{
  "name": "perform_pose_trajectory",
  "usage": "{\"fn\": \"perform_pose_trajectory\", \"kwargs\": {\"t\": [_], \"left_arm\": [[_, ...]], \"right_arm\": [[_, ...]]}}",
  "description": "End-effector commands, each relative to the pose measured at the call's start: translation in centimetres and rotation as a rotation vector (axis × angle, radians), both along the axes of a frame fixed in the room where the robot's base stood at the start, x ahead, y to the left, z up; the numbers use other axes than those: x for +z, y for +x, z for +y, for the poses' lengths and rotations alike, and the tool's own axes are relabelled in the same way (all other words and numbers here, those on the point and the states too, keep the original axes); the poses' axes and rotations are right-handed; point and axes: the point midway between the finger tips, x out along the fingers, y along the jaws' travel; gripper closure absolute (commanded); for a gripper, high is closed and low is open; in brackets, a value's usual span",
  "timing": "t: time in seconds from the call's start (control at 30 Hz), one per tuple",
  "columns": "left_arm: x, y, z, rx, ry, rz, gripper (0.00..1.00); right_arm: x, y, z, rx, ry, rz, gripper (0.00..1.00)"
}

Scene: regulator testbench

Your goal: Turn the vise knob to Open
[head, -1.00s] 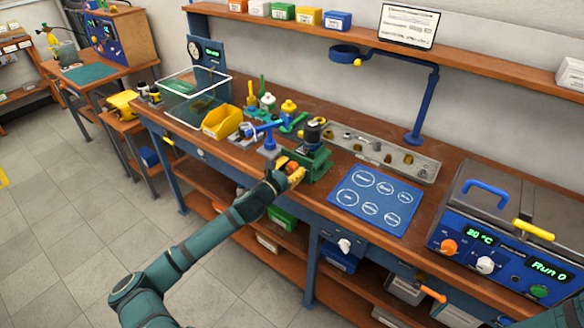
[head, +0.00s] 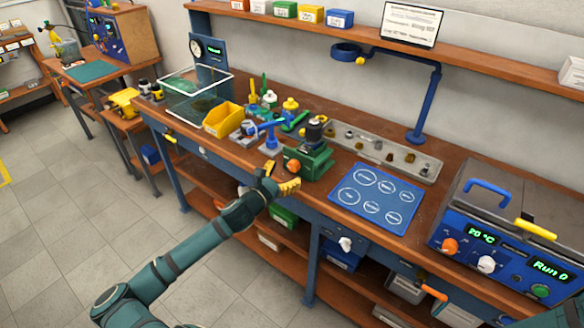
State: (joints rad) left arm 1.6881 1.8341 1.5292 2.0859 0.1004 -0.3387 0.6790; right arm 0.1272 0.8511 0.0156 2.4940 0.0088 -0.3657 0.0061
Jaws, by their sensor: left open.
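The green vise (head: 314,161) stands on the workbench near its front edge, right of centre. Its orange knob (head: 292,166) faces the front and is now uncovered; I cannot read any Open mark at this size. A dark cylindrical part (head: 315,133) sits upright in the top of the vise. My left gripper (head: 279,177) has yellow fingers and is open and empty. It is just in front of the knob, slightly below and left of it, and looks apart from it. My right gripper is not in view.
A blue stand (head: 270,137) and a yellow bin (head: 222,120) are left of the vise. A blue mat (head: 376,199) and a grey parts tray (head: 428,167) lie to the right. A blue bath unit (head: 502,258) stands at the far right. The floor in front is clear.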

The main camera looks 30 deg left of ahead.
Motion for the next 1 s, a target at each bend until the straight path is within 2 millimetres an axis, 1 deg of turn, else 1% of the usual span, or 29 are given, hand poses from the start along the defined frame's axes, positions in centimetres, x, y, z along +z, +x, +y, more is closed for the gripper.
{"fn": "perform_pose_trajectory", "kwargs": {"t": [0.03, 0.2, 0.3, 0.4, 0.57, 1.0], "left_arm": [[0.0, -1.2, 0.2, 0.002, 0.0, 0.001, 0.28], [0.0, -4.4, 0.4, 0.002, 0.0, 0.001, 0.28], [0.0, -5.7, 0.5, 0.001, 0.0, 0.001, 0.28], [0.0, -6.6, 0.5, 0.0, 0.0, 0.0, 0.28], [0.1, -7.3, 0.5, -0.001, 0.0, -0.001, 0.28], [0.0, -7.3, 0.5, -0.001, 0.0, -0.001, 0.28]], "right_arm": [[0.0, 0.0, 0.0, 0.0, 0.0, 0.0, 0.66], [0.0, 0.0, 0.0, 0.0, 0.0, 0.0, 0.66], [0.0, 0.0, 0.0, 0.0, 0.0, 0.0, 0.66], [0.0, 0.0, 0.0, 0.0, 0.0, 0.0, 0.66], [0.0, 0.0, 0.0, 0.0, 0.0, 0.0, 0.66], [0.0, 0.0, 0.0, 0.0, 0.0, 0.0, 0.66]]}}
